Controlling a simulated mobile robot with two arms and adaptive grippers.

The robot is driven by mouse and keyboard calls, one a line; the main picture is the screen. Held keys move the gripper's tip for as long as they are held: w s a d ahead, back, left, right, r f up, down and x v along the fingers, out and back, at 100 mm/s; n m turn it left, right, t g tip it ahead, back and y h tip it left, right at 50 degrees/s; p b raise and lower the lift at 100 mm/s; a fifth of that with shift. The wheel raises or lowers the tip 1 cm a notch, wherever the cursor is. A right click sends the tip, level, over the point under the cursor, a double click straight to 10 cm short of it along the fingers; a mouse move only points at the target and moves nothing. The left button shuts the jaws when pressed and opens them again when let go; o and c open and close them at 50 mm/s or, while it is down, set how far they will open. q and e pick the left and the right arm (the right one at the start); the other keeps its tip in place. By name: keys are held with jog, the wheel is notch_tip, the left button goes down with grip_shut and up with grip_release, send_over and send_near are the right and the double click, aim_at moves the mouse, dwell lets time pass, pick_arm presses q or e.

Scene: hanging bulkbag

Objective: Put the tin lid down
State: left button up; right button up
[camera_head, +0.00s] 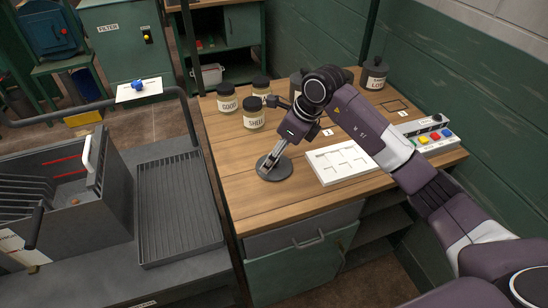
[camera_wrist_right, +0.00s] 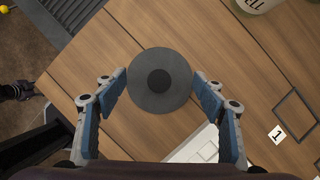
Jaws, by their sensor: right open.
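The tin lid (camera_head: 275,168) is a dark grey round disc with a darker round centre. It appears to lie flat on the wooden bench top, left of the white tray. It also shows in the right wrist view (camera_wrist_right: 160,98), whole and unobstructed. My right gripper (camera_head: 272,160) is over the lid, pointing down. In the right wrist view its blue-padded fingers (camera_wrist_right: 161,78) are spread wide, one at each side of the disc, with nothing held between them. Whether a fingertip touches the rim I cannot tell.
The white tray with square recesses (camera_head: 342,162) lies close right of the lid. Dark-capped jars (camera_head: 253,118) stand behind it. A button box (camera_head: 428,135) and dark jar (camera_head: 374,75) are farther right. The bench's front left is clear.

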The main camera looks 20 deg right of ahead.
jog(key=b+v, duration=0.1)
jog(key=v, duration=0.9)
jog(key=shift+s+d+r, duration=0.1)
